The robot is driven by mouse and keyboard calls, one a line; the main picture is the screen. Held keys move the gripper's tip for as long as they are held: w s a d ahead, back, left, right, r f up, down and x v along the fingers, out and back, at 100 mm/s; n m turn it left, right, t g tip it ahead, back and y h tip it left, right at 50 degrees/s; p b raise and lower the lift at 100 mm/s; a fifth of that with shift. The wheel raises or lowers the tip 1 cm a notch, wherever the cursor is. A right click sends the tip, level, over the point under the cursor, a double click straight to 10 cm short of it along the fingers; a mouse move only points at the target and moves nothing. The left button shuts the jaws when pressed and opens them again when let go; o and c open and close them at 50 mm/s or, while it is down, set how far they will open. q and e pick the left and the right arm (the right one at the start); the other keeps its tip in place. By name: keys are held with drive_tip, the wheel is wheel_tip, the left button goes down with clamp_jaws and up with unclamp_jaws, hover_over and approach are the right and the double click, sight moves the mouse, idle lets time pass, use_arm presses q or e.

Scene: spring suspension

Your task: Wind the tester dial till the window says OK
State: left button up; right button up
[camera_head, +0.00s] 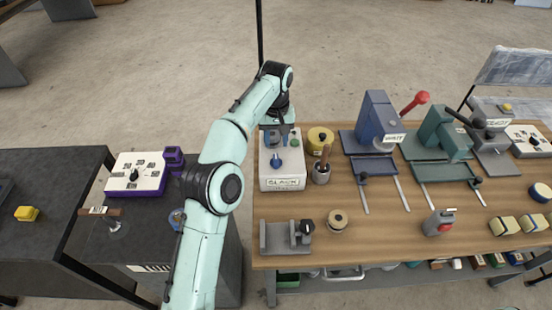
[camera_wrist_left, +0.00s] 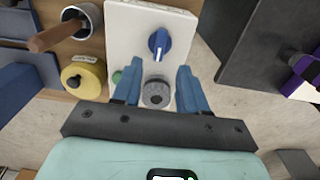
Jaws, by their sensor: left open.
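The tester is a white box (camera_head: 266,181) on the left end of the wooden bench. Its front window (camera_head: 285,184) reads "SLACK". A blue pointer knob (camera_head: 279,163) sits on its top and also shows in the left wrist view (camera_wrist_left: 159,43). A grey ribbed dial (camera_wrist_left: 156,93) sits on the same top, beyond the blue knob from me. A green button (camera_head: 295,142) is beside it. My left gripper (camera_head: 277,138) is over the tester's far end. In the left wrist view its open blue fingers (camera_wrist_left: 158,72) stand on either side of the grey dial, with gaps.
A yellow round tin (camera_head: 320,138) and a cup with a wooden handle (camera_head: 322,172) stand close right of the tester. A grey fixture (camera_head: 286,238) is in front. Blue (camera_head: 378,120) and green (camera_head: 443,135) presses stand further right.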

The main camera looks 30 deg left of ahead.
sight(276, 159)
use_arm(q)
wheel_tip(276, 159, down, 7)
drive_tip(key=shift+r+b, duration=0.1)
drive_tip(key=shift+b, duration=0.9)
drive_tip(key=shift+f, duration=0.8)
use_arm(e)
drive_tip(key=shift+s+f, duration=0.35)
drive_tip(key=shift+f, duration=0.55)
drive_tip(key=shift+s+f, duration=0.35)
drive_tip(key=shift+f, duration=0.5)
use_arm(q)
drive_tip(key=shift+w, duration=0.1)
clamp_jaws()
